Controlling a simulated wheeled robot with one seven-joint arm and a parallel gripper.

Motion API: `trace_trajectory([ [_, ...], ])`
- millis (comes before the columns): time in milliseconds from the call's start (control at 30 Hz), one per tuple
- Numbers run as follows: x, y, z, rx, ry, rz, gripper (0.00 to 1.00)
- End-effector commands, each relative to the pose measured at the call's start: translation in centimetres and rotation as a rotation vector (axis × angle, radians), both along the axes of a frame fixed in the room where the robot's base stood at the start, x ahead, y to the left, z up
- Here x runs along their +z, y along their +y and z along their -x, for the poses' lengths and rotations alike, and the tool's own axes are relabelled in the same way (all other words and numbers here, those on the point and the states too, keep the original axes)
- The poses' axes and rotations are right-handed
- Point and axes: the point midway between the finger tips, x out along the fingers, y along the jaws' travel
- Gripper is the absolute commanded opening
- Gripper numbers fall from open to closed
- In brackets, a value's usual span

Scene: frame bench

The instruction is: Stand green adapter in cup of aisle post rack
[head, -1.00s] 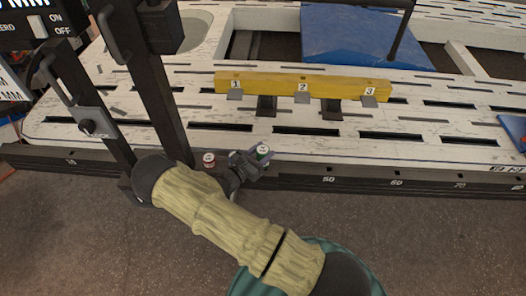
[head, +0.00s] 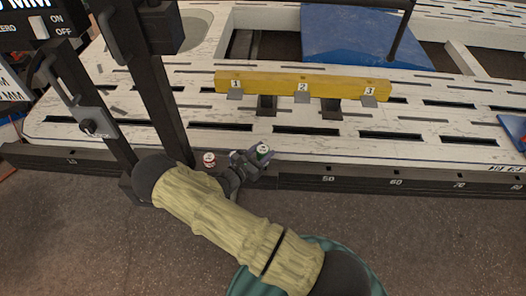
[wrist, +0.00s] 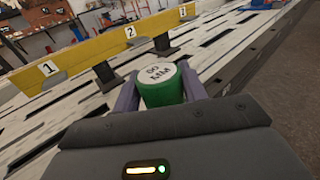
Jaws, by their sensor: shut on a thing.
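The green adapter (head: 263,149) is a short green cylinder with a white, lettered top. It stands upright near the bench's front edge. In the wrist view the adapter (wrist: 162,84) sits between the two purple fingers of my gripper (wrist: 160,96). My gripper (head: 253,160) is shut on it in the head view too. A yellow rail (head: 300,86) carries number plates 1, 2 and 3, with small grey ledges below them. It stands behind the adapter and also shows in the wrist view (wrist: 90,52). I cannot make out a cup on it.
A red and white cylinder (head: 209,159) stands left of my gripper. Dark upright posts (head: 152,90) rise farther left. The slotted white bench top (head: 420,146) is mostly clear between the gripper and the rail. A blue panel (head: 360,40) lies behind the rail.

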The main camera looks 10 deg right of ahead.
Motion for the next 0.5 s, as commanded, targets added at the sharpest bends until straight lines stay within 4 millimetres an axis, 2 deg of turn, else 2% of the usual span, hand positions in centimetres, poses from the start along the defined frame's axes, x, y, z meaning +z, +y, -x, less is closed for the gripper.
trace_trajectory([
  [500, 1.9, 0.0, 0.0, 0.000, -0.002, 0.001, 0.09],
])
